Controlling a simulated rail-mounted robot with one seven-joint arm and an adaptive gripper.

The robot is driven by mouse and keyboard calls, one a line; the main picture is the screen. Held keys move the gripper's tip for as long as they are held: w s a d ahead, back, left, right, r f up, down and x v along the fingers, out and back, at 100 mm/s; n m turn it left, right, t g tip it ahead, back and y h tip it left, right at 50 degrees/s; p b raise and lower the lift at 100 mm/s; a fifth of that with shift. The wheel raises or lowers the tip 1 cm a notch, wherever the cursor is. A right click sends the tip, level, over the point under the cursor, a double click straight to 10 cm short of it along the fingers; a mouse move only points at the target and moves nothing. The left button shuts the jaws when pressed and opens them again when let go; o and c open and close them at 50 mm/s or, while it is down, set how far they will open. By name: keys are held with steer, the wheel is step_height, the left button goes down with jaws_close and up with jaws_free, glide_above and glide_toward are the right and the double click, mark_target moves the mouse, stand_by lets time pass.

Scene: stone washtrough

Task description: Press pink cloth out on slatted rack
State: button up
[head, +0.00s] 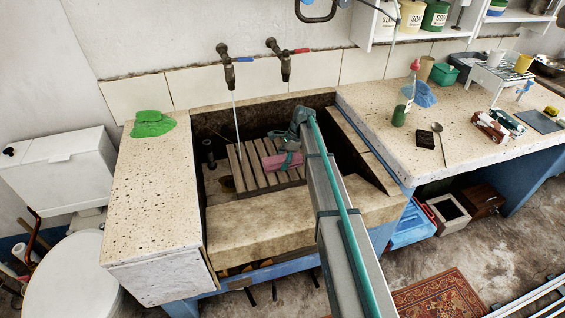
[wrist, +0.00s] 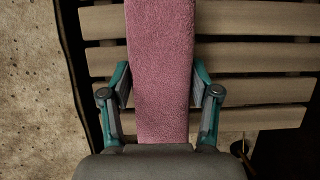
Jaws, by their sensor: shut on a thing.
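The pink cloth (head: 282,162) is a folded, long bundle over the slatted rack in the trough. In the wrist view the cloth (wrist: 160,70) runs lengthwise between my fingers, across the slats. My gripper (head: 292,160) is shut on it, one finger on each side; the fingers also show in the wrist view (wrist: 160,92). The slatted wooden rack (head: 247,178) lies inside the stone trough; its slats (wrist: 250,55) are bare on both sides of the cloth. Whether the cloth touches the slats is hard to tell. My arm hides the rack's right part.
Water runs from the left tap (head: 228,72) into the trough beside the rack's left end. The right tap (head: 282,65) shows no stream. The trough's thick front wall (head: 262,215) stands before the rack. A green cloth (head: 153,123) lies on the left ledge; several items crowd the right counter (head: 385,110).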

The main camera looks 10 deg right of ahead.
mark_target(283, 157)
steer(key=shift+r+p, duration=2.2)
steer(key=shift+r, duration=1.2)
